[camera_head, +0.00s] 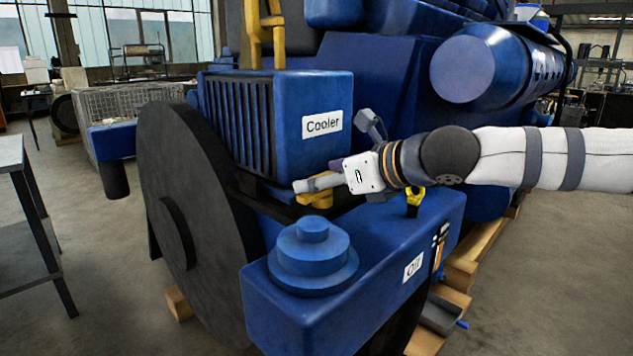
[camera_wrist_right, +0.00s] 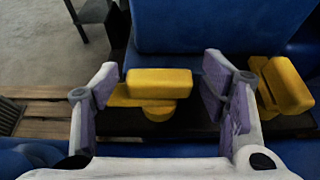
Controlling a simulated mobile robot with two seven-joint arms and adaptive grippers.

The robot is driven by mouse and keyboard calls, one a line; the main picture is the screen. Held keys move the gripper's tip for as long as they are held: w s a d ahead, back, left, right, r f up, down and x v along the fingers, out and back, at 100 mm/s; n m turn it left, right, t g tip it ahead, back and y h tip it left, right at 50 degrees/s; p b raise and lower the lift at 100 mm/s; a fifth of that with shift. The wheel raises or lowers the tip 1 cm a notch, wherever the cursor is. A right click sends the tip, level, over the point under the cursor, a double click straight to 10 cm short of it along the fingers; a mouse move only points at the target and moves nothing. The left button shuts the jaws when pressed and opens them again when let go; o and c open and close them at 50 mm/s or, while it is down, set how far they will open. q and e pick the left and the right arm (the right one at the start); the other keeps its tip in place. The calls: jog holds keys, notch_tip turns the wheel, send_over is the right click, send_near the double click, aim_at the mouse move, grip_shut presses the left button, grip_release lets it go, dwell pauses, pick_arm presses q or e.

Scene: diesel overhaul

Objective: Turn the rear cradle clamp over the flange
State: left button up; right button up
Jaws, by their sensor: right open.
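The blue cooler block (camera_head: 315,95), labelled "Cooler", sits on a dark cradle rail. A yellow cradle clamp (camera_head: 318,200) shows partly at its lower edge, behind my right gripper (camera_head: 318,184). In the right wrist view, this clamp (camera_wrist_right: 160,84) lies between the two spread, purple-padded fingers of my right gripper (camera_wrist_right: 165,90), with gaps on both sides. Its bar is above a round yellow boss. A second yellow clamp (camera_wrist_right: 285,86) lies just outside the right finger. I cannot tell which clamp is the rear one. My left gripper is not in view.
A large dark disc (camera_head: 190,210) stands left of the cooler. The blue oil housing (camera_head: 345,300) with a round cap (camera_head: 312,255) is in front, below my right arm. A yellow-and-black fitting (camera_head: 414,200) stands under the arm. A grey table (camera_head: 15,170) is at far left.

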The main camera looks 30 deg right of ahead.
jog(key=shift+w+a+r, duration=0.1)
jog(key=shift+w+r, duration=0.1)
jog(key=shift+r, duration=0.05)
jog(key=c, duration=1.2)
jog(key=shift+o, duration=0.2)
